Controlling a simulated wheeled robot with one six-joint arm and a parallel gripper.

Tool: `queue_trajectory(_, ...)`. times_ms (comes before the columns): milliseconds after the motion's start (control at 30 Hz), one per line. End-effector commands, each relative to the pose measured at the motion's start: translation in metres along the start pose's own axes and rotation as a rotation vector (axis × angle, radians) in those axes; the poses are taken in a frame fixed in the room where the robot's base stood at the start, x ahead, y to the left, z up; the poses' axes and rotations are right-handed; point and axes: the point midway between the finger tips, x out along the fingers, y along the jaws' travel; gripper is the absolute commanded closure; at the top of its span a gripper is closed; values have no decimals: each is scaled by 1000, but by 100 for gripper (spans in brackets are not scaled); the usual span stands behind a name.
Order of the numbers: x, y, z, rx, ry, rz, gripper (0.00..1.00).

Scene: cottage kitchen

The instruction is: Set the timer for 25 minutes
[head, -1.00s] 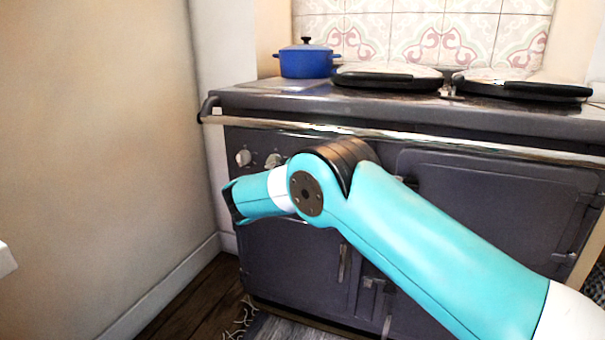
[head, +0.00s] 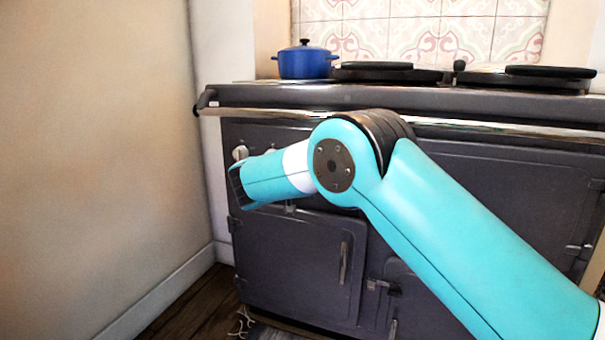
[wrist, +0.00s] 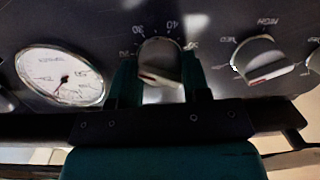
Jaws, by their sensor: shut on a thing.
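The timer knob (wrist: 160,60) shows in the wrist view as a round grey knob with a reddish and white mark near its lower edge. Numbers around it include 30 and 40; the exact setting is too small to read. My gripper (wrist: 160,80) has a teal finger on each side of this knob and is shut on it. In the head view my gripper's fingers are hidden behind my teal arm, which reaches to the left part of the dark range's (head: 300,255) control panel.
A round white gauge (wrist: 62,77) is left of the timer knob, and another knob (wrist: 265,60) marked MED and HIGH is to its right. A metal rail (head: 420,125) runs along the range front. A blue pot (head: 306,62) stands on top. A wall closes the left side.

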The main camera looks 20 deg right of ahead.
Motion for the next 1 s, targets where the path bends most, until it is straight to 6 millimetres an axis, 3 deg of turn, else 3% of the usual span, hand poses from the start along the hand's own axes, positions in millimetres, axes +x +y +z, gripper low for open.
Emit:
queue_trajectory(33,3,3,8,24,-5,8,80)
queue_trajectory(400,3,3,7,162,1,-5,80)
queue_trajectory(900,3,3,6,179,1,-8,80)
queue_trajectory(933,3,3,6,179,1,-8,55)
queue_trajectory(1000,3,3,6,179,2,-9,38)
